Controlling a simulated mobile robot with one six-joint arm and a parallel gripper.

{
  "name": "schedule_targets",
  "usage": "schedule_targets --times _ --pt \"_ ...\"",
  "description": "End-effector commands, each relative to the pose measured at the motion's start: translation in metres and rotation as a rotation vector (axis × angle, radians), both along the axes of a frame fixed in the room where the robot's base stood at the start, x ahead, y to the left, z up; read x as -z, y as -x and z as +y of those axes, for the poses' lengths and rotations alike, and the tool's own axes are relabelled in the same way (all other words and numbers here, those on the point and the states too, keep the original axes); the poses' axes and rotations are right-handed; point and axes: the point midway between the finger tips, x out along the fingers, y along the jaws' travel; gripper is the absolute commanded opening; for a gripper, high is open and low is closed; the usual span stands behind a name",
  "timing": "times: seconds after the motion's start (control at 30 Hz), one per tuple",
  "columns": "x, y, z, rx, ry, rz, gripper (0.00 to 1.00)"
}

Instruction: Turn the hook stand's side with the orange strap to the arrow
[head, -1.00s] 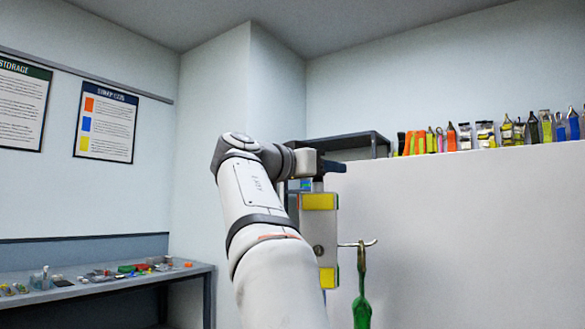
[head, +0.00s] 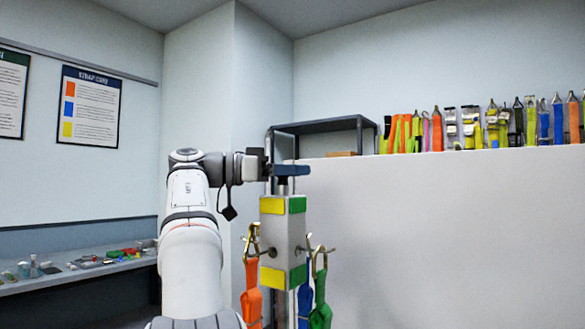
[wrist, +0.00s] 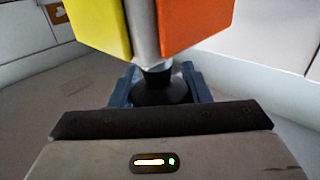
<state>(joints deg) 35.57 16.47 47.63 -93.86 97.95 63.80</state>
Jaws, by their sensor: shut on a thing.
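The hook stand (head: 283,235) is a pale square post with colour bands, yellow on its left visible face and green on its right one. An orange strap (head: 251,292) hangs from a hook at the left. A green strap (head: 320,305) hangs at the right, with a blue strap (head: 304,300) partly behind it. My gripper (head: 291,171) is shut on the stand's top. In the wrist view my gripper (wrist: 160,92) has its fingers on both sides of the stand's dark neck. There the stand shows a yellow face and an orange face (wrist: 196,22). No arrow is visible.
A pale partition (head: 430,225) stands behind and to the right, with many straps and buckles along its top. A dark shelf (head: 325,124) is behind the stand. A bench (head: 80,275) with small parts lies left.

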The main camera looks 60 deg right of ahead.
Motion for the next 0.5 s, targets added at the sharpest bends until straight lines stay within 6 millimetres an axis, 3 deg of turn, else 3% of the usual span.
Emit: schedule_targets --times 0.3,0.33,0.5 --pt "-0.0023 0.0053 -0.0049 0.011 0.006 0.001 0.02" --pt "-0.0023 0.0057 -0.0052 0.012 0.006 0.001 0.44" --pt "-0.0015 0.0075 -0.0068 0.017 0.004 0.000 0.58"
